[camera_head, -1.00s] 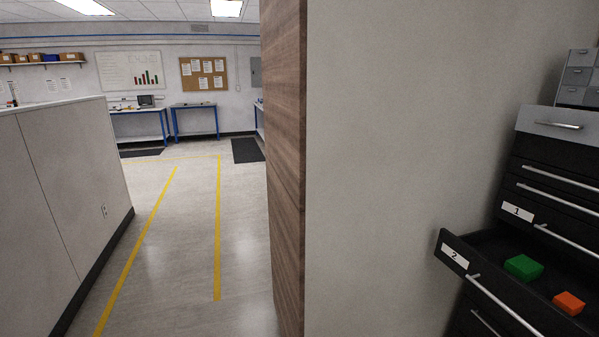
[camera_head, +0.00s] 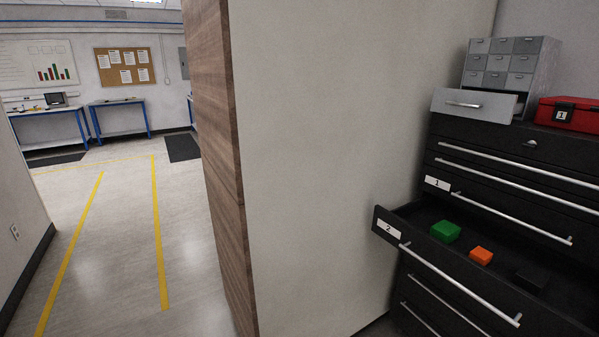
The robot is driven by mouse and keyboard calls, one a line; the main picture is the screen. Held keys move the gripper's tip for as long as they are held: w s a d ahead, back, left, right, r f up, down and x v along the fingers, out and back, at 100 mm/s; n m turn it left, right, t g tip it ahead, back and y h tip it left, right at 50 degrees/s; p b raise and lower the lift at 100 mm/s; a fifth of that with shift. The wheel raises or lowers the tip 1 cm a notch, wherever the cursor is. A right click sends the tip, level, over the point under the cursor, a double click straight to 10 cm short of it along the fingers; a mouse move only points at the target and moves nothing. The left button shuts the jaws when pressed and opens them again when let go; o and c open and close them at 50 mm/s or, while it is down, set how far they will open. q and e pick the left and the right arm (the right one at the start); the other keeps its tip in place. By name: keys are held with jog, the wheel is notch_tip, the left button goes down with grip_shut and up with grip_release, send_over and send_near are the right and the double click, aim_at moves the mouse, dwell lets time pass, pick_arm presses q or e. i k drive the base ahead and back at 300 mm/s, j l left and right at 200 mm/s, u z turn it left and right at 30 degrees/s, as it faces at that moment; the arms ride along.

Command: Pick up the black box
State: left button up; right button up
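A small black box (camera_head: 531,280) lies in the open drawer marked 2 (camera_head: 440,268), at the right of the head view. It is dark against the dark drawer floor. An orange box (camera_head: 481,256) and a green box (camera_head: 445,232) lie to its left in the same drawer. Neither of my grippers is in view.
The black drawer cabinet (camera_head: 515,160) stands right of a pale wall (camera_head: 330,150) with a wooden edge (camera_head: 215,150). On it are a small grey drawer unit (camera_head: 503,62) and a red case (camera_head: 569,114). Open floor (camera_head: 115,230) with yellow lines lies left.

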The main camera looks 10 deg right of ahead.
aim_at(529, 277)
jog(key=z, duration=2)
jog(key=i+l+u, duration=0.1)
jog(key=l+u, duration=0.25)
jog(key=i+l+u, duration=0.1)
jog(key=u, duration=0.3)
jog(key=l+u, duration=0.35)
